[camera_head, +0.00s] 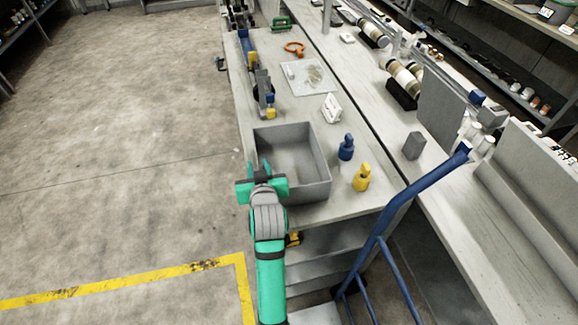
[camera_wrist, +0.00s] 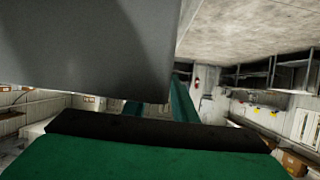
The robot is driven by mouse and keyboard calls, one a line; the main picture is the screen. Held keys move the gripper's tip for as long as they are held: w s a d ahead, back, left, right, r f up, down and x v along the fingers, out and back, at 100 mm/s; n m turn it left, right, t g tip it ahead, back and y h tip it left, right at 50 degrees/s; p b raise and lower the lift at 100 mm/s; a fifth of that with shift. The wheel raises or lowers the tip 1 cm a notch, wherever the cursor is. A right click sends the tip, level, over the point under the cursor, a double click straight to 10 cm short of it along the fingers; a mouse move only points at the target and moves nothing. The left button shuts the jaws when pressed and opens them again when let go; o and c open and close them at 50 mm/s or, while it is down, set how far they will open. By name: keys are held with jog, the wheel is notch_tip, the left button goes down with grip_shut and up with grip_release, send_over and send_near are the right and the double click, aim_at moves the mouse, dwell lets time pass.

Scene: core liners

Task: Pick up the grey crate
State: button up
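The grey crate (camera_head: 312,178) is an open-topped, empty-looking box at the near left end of the workbench in the head view. My gripper (camera_head: 260,170) is at its near left corner, with green fingers at the rim of the left wall. In the wrist view a large grey surface, which looks like the crate (camera_wrist: 90,50), fills the upper left, close to the camera. Parts of the green fingers (camera_wrist: 158,106) show below and right of it, apart from each other. My arm hides part of the crate's near left side. Whether the fingers clamp the wall cannot be seen.
A blue hooked piece (camera_head: 346,148) and a yellow one (camera_head: 362,178) stand right of the crate. A white stand (camera_head: 331,108) is behind it. A blue rail (camera_head: 405,195) rises at the near right. The floor left of the bench is clear.

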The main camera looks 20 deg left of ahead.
jog(key=shift+w+a+f, duration=0.2)
jog(key=shift+w+a, duration=0.05)
jog(key=shift+w, duration=0.2)
grip_shut()
dwell(1.1)
